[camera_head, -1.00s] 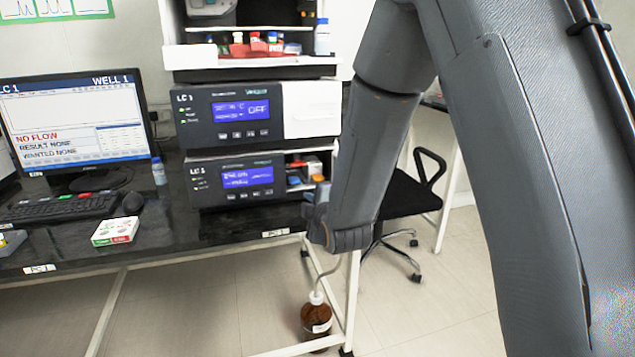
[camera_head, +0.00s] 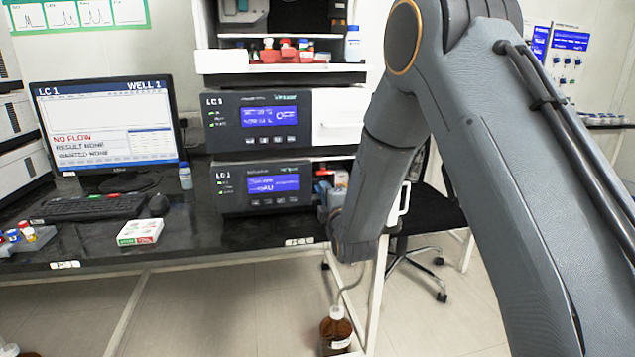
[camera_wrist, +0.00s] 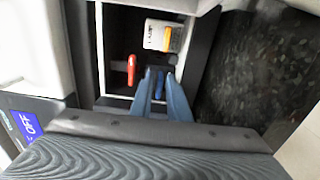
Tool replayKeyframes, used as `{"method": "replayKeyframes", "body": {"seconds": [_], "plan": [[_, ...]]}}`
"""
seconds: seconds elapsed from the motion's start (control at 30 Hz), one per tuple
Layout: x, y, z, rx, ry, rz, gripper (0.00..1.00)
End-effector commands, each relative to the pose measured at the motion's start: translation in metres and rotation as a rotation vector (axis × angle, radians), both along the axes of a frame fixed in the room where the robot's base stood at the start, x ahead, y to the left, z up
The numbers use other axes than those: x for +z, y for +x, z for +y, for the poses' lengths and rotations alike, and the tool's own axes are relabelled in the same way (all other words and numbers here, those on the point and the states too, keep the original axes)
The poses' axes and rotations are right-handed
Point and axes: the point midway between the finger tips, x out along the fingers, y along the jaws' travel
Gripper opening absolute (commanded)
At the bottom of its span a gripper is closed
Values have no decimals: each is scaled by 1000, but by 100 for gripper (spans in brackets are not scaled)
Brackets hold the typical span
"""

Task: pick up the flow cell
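My gripper (camera_wrist: 160,74) reaches into the open compartment in the right part of the lower instrument. Its two blue-grey fingers are apart. A small blue piece (camera_wrist: 160,84) shows between the fingers; I cannot tell if they touch it. A red piece (camera_wrist: 131,70) stands left of the fingers. A white box with a yellow band (camera_wrist: 163,35) lies beyond the fingertips. None is clearly marked as the flow cell. In the head view my forearm hides the gripper and part of the compartment (camera_head: 322,168).
The lower instrument (camera_head: 262,186) sits under another one (camera_head: 262,120) on the black bench. A small white-green box (camera_head: 140,232), a keyboard (camera_head: 88,207) and a monitor (camera_head: 106,120) stand left. A brown bottle (camera_head: 336,330) is on the floor, near a black chair (camera_head: 430,215).

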Motion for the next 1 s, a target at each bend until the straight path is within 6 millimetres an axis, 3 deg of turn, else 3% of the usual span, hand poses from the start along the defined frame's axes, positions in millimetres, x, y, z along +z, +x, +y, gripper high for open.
{"method": "replayKeyframes", "body": {"seconds": [0.3,0.4,1.0], "plan": [[0,5,3,2,-1,2,16],[0,5,3,2,-1,2,0],[7,1,2,1,0,0,0]]}}
